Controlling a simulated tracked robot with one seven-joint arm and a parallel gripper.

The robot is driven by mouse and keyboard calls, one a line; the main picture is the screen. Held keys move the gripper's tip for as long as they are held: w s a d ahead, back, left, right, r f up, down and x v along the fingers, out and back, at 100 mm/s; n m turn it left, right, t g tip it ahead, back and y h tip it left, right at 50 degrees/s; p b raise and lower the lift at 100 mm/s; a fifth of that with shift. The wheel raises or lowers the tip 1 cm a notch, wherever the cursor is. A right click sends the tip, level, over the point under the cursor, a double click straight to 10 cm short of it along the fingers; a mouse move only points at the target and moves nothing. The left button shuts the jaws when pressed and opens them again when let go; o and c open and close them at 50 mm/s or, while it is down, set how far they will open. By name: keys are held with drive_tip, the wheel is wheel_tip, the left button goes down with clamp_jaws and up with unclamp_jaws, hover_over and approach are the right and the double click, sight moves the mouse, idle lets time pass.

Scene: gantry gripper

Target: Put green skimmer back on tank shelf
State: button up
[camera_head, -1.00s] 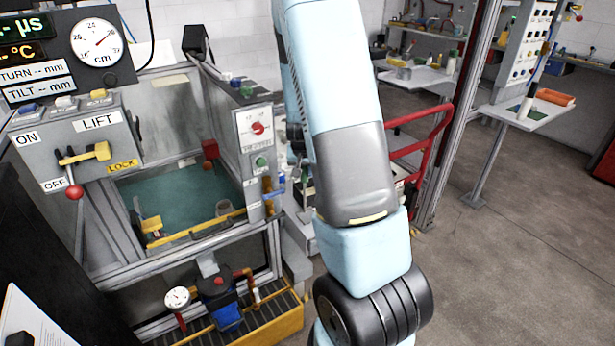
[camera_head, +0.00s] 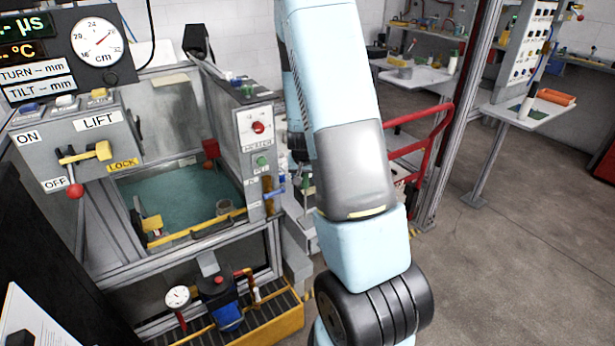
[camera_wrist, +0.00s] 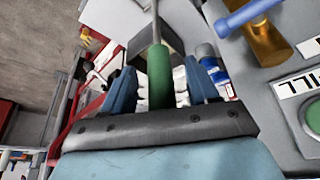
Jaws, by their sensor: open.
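The green skimmer (camera_wrist: 159,78) shows in the wrist view as a green handle with a thin metal rod running up from it. The handle lies between the two blue fingers of my gripper (camera_wrist: 161,84). The fingers are open, with a gap visible on both sides of the handle. The skimmer's far end is out of view. In the head view my arm hides most of the gripper, beside the right side of the tank (camera_head: 190,238). I cannot tell which surface is the tank shelf.
A blue lever on a brass valve (camera_wrist: 268,42) is close on the right in the wrist view, by the grey panel. A red rail frame (camera_head: 425,150) stands right of my arm. A yellow-edged drip tray (camera_head: 275,322) sits below the tank. Floor at the right is clear.

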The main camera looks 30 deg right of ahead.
drive_tip(key=s+a+r+n+y, duration=0.1)
drive_tip(key=s+a+r, duration=0.35)
drive_tip(key=r, duration=0.45)
drive_tip(key=s+a+r+n+t+y, duration=0.1)
drive_tip(key=s+a+r, duration=0.35)
drive_tip(key=r, duration=0.35)
drive_tip(key=s+a+r+n+y, duration=0.1)
drive_tip(key=s+a+r, duration=0.35)
drive_tip(key=r, duration=0.45)
drive_tip(key=s+a+r+n, duration=0.1)
drive_tip(key=s+a+r, duration=0.1)
drive_tip(key=s, duration=0.5)
drive_tip(key=s+a+r+n, duration=0.2)
drive_tip(key=s+r, duration=0.3)
drive_tip(key=s, duration=0.2)
drive_tip(key=shift+t+h, duration=0.3)
drive_tip(key=shift+t, duration=0.1)
